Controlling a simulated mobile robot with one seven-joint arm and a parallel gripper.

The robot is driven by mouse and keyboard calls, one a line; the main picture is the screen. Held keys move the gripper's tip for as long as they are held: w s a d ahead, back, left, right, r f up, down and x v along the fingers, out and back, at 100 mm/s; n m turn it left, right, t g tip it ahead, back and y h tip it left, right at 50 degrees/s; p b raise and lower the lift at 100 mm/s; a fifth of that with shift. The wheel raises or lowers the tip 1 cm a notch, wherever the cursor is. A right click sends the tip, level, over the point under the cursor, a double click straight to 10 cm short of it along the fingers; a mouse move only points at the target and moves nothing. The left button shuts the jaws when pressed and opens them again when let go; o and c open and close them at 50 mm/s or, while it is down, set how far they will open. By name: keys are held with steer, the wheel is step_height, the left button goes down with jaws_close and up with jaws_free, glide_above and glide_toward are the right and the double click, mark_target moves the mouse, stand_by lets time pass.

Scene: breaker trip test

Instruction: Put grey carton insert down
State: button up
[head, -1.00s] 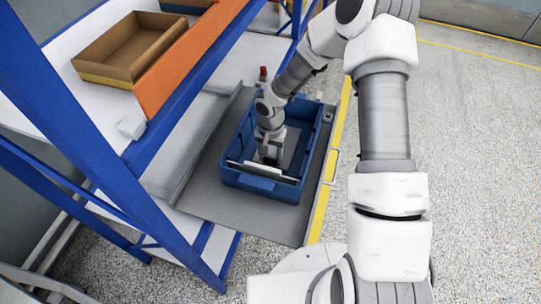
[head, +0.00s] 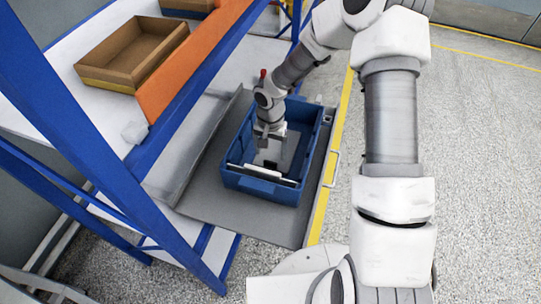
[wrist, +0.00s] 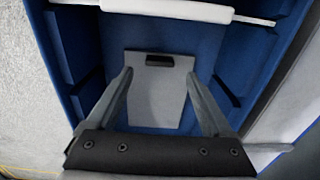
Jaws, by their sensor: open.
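The grey carton insert (wrist: 155,105) is a flat grey panel with a dark slot near one end. It lies inside the blue tote (head: 262,188), apparently flat on the tote's floor, and its grey face also shows in the head view (head: 289,152). My gripper (wrist: 158,74) is open, its two fingers spread to either side of the panel in the wrist view and apart from it. In the head view my gripper (head: 268,140) points down into the tote, above the insert, and partly hides it.
A white bar (head: 262,172) lies across the tote's near end. The tote stands on a grey shelf tray (head: 228,208) in a blue rack. An orange-fronted shelf (head: 185,62) with a brown carton (head: 130,58) is at the upper left. Open floor lies right.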

steer(key=s+d+r+n+t+h, duration=0.1)
steer(key=s+d+r, duration=0.1)
steer(key=r, duration=0.7)
steer(key=s+d+r+t+p, duration=0.1)
steer(key=s+d+r, duration=0.15)
steer(key=r, duration=0.55)
steer(key=s+d+r+n+h, duration=0.1)
steer(key=s+d+r, duration=0.15)
steer(key=r, duration=0.65)
steer(key=s+d+r+n+t+y, duration=0.1)
steer(key=s+r, duration=0.4)
steer(key=s, duration=0.2)
steer(key=s+d+r+n+t+y, duration=0.1)
steer(key=s+r+t, duration=0.1)
steer(key=s+r, duration=0.3)
steer(key=s, duration=0.2)
steer(key=shift+s+d+t, duration=0.3)
steer(key=shift+s+d, duration=0.05)
steer(key=shift+d, duration=0.05)
